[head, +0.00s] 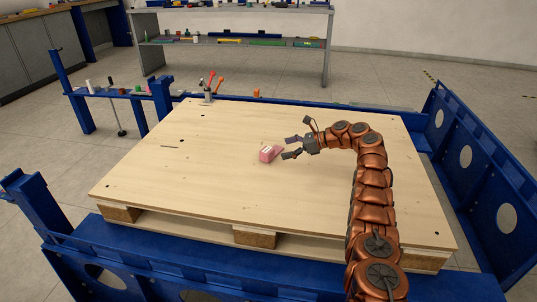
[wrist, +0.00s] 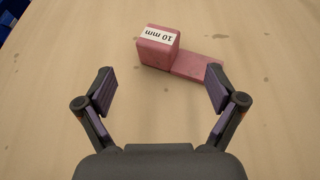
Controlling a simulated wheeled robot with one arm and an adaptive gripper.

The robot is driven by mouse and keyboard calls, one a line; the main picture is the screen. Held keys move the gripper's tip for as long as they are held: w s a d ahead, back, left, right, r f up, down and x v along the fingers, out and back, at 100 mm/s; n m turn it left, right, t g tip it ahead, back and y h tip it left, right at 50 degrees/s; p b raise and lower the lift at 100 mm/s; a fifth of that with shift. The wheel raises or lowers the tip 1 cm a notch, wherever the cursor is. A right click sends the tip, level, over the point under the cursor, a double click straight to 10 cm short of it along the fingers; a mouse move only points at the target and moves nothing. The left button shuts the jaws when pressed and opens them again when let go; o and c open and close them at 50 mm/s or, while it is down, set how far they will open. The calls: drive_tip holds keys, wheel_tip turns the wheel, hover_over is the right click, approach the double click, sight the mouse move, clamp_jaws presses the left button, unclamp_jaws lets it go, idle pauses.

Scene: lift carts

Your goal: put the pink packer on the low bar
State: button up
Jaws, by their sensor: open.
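The pink packer (head: 270,153) lies on the wooden pallet top (head: 200,175), near its middle. In the wrist view the packer (wrist: 160,48) is a stepped block, with a tall end bearing a white "10 mm" label and a lower flat part to the right. My gripper (head: 289,148) is open and empty, just right of the packer in the head view. In the wrist view the packer lies ahead of the open fingertips (wrist: 160,85), not between them. I cannot tell which blue part is the low bar.
A blue lift cart frame (head: 440,130) surrounds the pallet. At the back left, a blue bar (head: 120,92) carries several small items. Levers with red and orange handles (head: 212,85) stand at the pallet's back edge. A shelf bench (head: 235,42) stands behind. Most of the pallet top is clear.

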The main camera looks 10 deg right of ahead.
sight(273, 152)
drive_tip(key=shift+w+a+f+b, duration=0.2)
drive_tip(key=shift+a+f+b, duration=0.1)
drive_tip(key=shift+a+f, duration=0.35)
drive_tip(key=shift+b+x, duration=0.8)
drive_tip(key=shift+x, duration=2.3)
drive_tip(key=shift+r, duration=0.2)
drive_tip(key=shift+f, duration=0.1)
drive_tip(key=c, duration=1.4)
